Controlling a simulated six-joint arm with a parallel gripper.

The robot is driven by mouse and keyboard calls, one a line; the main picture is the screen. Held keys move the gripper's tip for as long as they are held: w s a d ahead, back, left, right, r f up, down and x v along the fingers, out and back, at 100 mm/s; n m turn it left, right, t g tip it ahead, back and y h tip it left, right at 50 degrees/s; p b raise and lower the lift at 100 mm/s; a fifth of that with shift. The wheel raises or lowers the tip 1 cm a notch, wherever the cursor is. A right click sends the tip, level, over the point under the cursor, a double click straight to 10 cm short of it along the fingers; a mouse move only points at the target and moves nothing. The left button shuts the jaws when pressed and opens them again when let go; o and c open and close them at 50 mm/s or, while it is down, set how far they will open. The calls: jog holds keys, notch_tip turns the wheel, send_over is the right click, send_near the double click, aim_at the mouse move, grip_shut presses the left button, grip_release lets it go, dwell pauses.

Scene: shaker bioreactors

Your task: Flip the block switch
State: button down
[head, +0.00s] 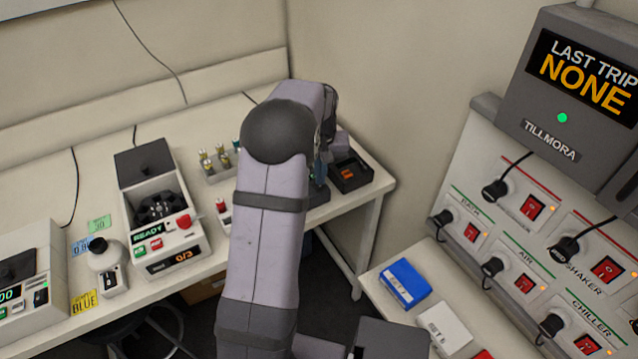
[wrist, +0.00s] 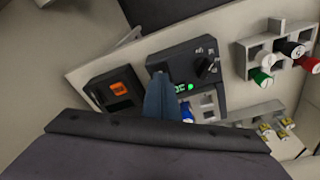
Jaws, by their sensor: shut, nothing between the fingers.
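A small dark box with a lit orange switch (wrist: 118,88) lies left of my gripper in the wrist view; in the head view this box (head: 350,172) sits at the right end of the bench. Beside it is a dark unit (wrist: 188,58) with a black knob and a green lit display, partly covered by my fingers. No label reading "block" is legible on either. My gripper (wrist: 160,78) is shut and empty, its bluish fingers over the front of the dark unit. Whether they touch it cannot be told. In the head view my arm hides much of this area.
Racks with coloured caps (wrist: 265,60) and small vials (wrist: 275,130) stand right of the dark unit. A centrifuge-like device (head: 160,205) and a white bottle (head: 108,260) are further left. A wall panel (head: 480,170) with red switches and plugs stands at the right.

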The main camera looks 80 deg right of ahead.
jog(key=shift+f+b, duration=0.4)
jog(key=shift+f, duration=0.3)
dwell(0.7)
notch_tip(320, 180, up, 7)
jog(key=p, duration=0.6)
dwell(0.5)
dwell(0.3)
